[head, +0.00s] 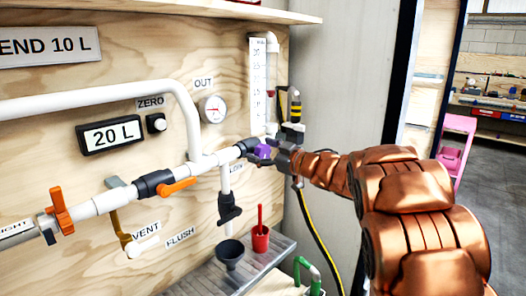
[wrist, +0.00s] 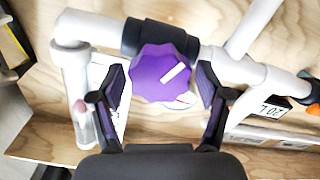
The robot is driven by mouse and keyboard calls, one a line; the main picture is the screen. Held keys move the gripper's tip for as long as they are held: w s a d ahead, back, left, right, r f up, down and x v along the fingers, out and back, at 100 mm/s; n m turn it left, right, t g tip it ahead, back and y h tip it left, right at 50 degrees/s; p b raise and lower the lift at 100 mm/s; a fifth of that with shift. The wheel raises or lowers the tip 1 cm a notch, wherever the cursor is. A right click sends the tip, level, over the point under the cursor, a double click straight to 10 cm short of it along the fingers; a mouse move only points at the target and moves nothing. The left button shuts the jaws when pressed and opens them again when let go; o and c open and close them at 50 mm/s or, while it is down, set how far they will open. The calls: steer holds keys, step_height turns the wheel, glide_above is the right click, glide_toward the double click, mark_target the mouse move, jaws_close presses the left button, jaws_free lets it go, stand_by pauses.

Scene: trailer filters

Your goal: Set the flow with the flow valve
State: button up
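The flow valve is a purple lobed knob (wrist: 157,74) with a white pointer line, seen slanting up to the right in the wrist view. It sits on a black fitting of the white pipe, and in the head view the knob (head: 263,151) shows small beside my gripper (head: 280,154). In the wrist view my gripper (wrist: 161,84) is open, with one finger on each side of the knob and a gap visible at the right. The clear flow tube (head: 271,75) stands above the valve, with a red float beside a numbered scale (head: 257,85).
A display (head: 110,136) reads "20 L" and a sign (head: 50,46) ends in "END 10 L". Orange handles (head: 60,210) (head: 177,187) sit along the pipe at left. A round gauge (head: 212,109) is marked "OUT".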

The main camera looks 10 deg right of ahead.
steer(key=c, duration=1)
steer(key=shift+r+m+p, duration=0.15)
steer(key=shift+m+p, duration=0.25)
steer(key=shift+p, duration=0.65)
steer(key=m+p, duration=0.1)
steer(key=p, duration=0.2)
steer(key=m+p, duration=0.1)
steer(key=p, duration=0.2)
steer(key=shift+d+r+p, duration=0.15)
steer(key=shift+r+p, duration=0.15)
steer(key=m+p, duration=0.1)
steer(key=p, duration=0.2)
steer(key=m+p, duration=0.2)
steer(key=p, duration=0.1)
steer(key=m+p, duration=0.1)
steer(key=p, duration=0.2)
steer(key=shift+w+d+f+m, duration=0.15)
steer(key=shift+f+m, duration=0.1)
steer(key=shift+m, duration=0.15)
steer(key=shift+p, duration=0.4)
steer(key=shift+f+m+p, duration=0.15)
steer(key=shift+m+p, duration=0.25)
steer(key=o, duration=1.2)
